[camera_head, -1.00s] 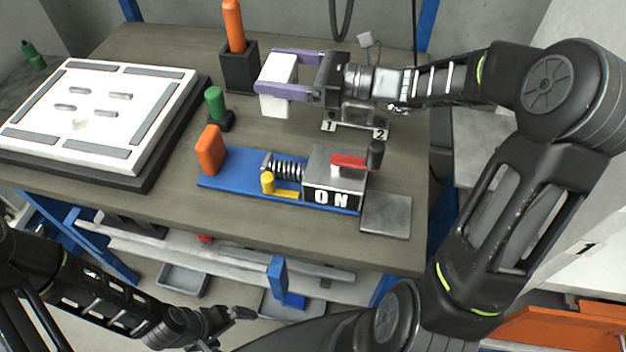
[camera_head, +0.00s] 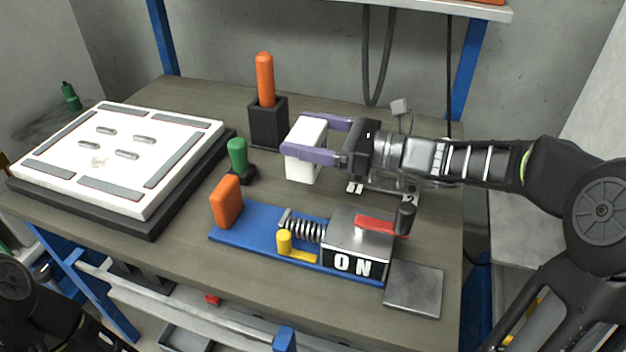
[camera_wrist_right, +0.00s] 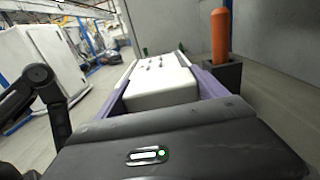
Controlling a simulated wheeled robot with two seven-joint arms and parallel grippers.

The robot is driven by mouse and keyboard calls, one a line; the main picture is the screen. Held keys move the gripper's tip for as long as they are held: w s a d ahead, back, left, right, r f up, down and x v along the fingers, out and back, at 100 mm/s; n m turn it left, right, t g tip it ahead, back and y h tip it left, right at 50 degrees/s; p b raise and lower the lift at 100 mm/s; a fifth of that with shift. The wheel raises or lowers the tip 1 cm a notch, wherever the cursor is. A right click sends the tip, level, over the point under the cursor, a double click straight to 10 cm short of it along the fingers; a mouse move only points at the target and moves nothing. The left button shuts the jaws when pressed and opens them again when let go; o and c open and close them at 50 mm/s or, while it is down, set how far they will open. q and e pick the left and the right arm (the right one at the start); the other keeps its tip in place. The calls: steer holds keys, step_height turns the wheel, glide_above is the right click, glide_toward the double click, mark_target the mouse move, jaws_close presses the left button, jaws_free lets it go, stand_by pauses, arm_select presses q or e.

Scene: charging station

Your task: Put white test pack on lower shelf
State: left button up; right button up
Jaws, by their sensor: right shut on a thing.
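The white test pack (camera_head: 303,167) is a white block held between the purple fingers of my right gripper (camera_head: 322,140). It is above the workbench top, behind the blue fixture; I cannot tell whether it touches the bench. In the right wrist view the pack (camera_wrist_right: 160,88) fills the space between the two fingers. My right gripper is shut on it. A shelf under the bench (camera_head: 190,312) shows only in part at the bottom of the head view. My left arm is at the lower left; its gripper is out of view.
On the bench (camera_head: 185,262) stand a blue fixture (camera_head: 262,222) with an ON block, a green-handled tool (camera_head: 237,155), an orange-handled tool in a black holder (camera_head: 268,122) and a white panel (camera_head: 118,160). A higher shelf (camera_head: 440,8) crosses the top.

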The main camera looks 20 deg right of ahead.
mark_target(321, 167)
steer(key=shift+f, duration=1.4)
steer(key=shift+f+b, duration=0.55)
steer(key=shift+f, duration=1.35)
steer(key=shift+f, duration=0.15)
steer(key=o, duration=1.7)
steer(key=shift+o, duration=0.2)
